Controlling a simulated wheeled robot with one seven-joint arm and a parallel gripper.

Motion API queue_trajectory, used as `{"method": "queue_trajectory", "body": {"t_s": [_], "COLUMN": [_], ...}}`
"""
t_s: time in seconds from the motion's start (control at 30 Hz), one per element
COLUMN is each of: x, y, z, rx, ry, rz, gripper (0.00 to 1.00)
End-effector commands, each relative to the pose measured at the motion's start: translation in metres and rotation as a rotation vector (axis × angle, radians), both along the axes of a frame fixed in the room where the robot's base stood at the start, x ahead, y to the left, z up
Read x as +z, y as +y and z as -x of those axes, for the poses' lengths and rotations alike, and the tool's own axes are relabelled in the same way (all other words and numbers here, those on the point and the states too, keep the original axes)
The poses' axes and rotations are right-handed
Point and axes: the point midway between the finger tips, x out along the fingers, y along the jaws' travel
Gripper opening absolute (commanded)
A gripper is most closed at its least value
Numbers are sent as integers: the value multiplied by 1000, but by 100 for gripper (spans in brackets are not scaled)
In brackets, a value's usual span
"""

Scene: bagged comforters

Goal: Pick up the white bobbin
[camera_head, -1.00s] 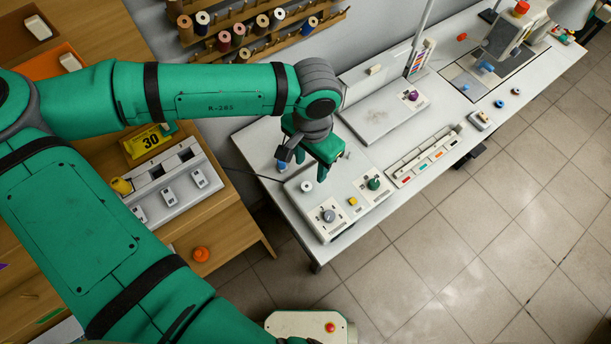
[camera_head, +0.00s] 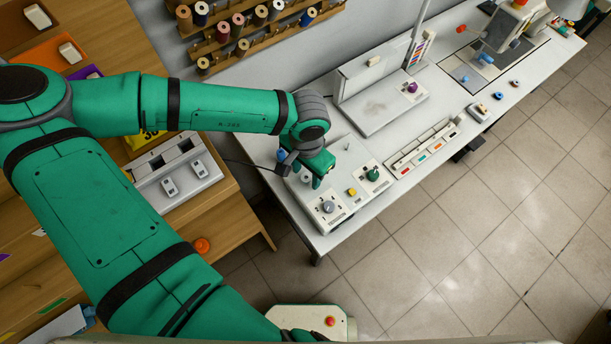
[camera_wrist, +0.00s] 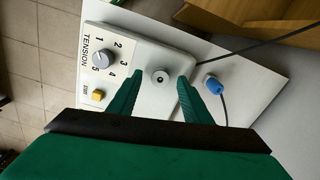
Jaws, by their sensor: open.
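The white bobbin (camera_wrist: 160,77) shows in the wrist view as a small round piece with a dark centre hole, on the white tension panel (camera_wrist: 139,52). In the head view the bobbin (camera_head: 305,178) is a small pale shape just beside my gripper (camera_head: 318,176), partly hidden by it. In the wrist view my gripper (camera_wrist: 158,92) has its two green fingers apart, one on each side of the bobbin in the picture. The jaws are open and empty. I cannot tell how far the fingertips are above the panel.
A grey tension dial (camera_wrist: 104,59) and a yellow button (camera_wrist: 98,95) are on the panel's left in the wrist view. A blue plug (camera_wrist: 213,85) with a cable lies to the right. A green knob (camera_head: 373,174) stands right of the gripper in the head view.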

Motion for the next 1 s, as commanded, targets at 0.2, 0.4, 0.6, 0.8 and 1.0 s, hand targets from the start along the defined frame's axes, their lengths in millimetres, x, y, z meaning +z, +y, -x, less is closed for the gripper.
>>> {"method": "queue_trajectory", "body": {"t_s": [0.2,0.4,0.6,0.8,1.0], "x": [0,0,3,20,54], "y": [0,1,0,-2,-20], "z": [0,0,0,-1,7], "rx": [1,1,1,-4,-20], "ry": [0,0,-1,-3,-2], "rz": [0,0,1,0,2], "gripper": [4,1,1,1,1]}}
